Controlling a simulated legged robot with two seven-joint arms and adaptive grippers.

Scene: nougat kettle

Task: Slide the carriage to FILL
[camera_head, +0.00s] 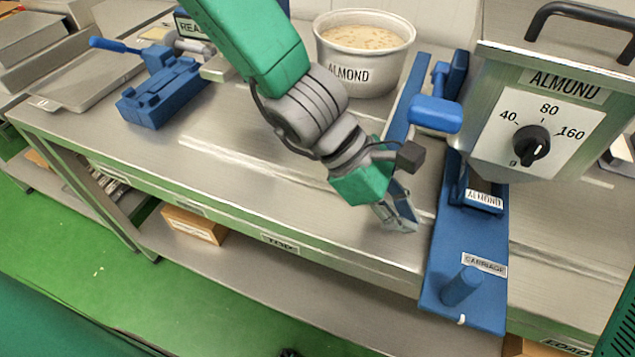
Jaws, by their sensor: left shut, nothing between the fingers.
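The blue carriage (452,243) lies on the steel counter at the right, its front end reaching past the counter's edge. It bears a CARRIAGE label (484,264) and an upright blue peg (461,286) near its front end. My left gripper (400,218) is shut and empty, just left of the carriage and apart from the peg. No FILL mark can be read in this view. My right gripper is not in view.
The steel ALMOND dispenser (485,130) with a dial (530,146) stands over the carriage's rear. A white ALMOND pot (364,75) stands behind my left arm. A blue fixture (163,92) sits at the left. The counter's middle (240,150) is clear.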

